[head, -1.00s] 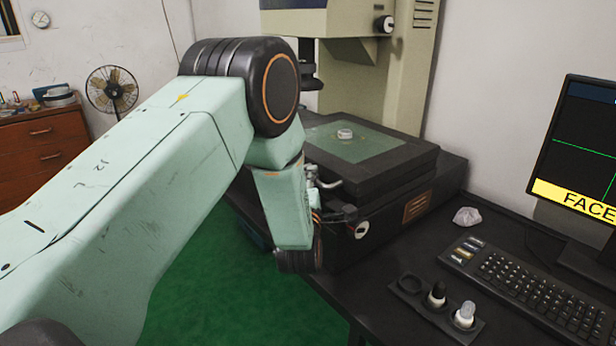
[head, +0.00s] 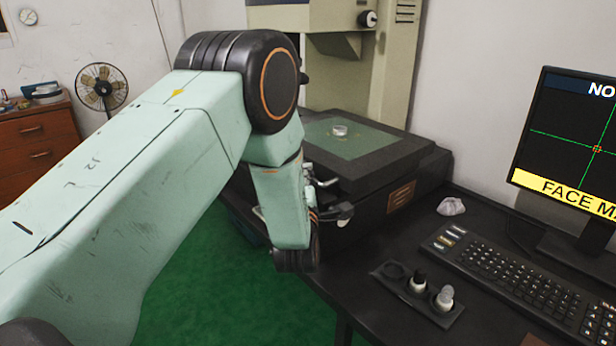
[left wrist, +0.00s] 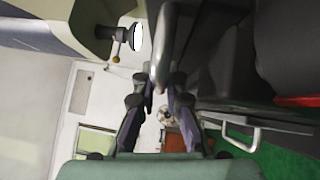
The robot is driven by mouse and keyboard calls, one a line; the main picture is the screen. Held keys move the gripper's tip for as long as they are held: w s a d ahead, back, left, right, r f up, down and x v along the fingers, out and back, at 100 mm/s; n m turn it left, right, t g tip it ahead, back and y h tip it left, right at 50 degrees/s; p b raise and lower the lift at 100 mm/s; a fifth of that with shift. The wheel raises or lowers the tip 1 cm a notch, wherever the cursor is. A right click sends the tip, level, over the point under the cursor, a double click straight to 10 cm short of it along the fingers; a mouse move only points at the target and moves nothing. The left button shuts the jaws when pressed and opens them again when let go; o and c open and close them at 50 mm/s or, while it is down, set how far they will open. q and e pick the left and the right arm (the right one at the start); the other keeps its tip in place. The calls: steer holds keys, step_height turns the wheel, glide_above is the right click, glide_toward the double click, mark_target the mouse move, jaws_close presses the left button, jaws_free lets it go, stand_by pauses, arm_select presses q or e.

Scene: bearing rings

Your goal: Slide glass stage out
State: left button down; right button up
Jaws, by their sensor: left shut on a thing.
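The glass stage (head: 333,142) is a green glass plate in a thick black frame on the measuring machine. A small metal bearing ring (head: 340,130) lies on the glass. My left gripper (head: 314,186) is at the front left edge of the stage, mostly hidden behind my wrist in the head view. It is shut on the stage's metal handle (head: 327,183). In the left wrist view the handle's bar (left wrist: 163,45) runs between the two fingers. My right gripper is not in view.
The machine's beige column (head: 395,70) rises behind the stage. Green floor lies open below the arm.

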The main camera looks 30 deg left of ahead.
arm_select(q)
steer(key=c, duration=1.4)
jaws_free()
steer(key=shift+s+d, duration=0.1)
steer(key=shift+f, duration=0.1)
steer(key=shift+s+d+f, duration=0.1)
steer(key=shift+s, duration=0.15)
steer(key=shift+r+v, duration=0.1)
steer(key=shift+v, duration=1.75)
steer(key=shift+r+v, duration=0.15)
steer(key=shift+v, duration=1.7)
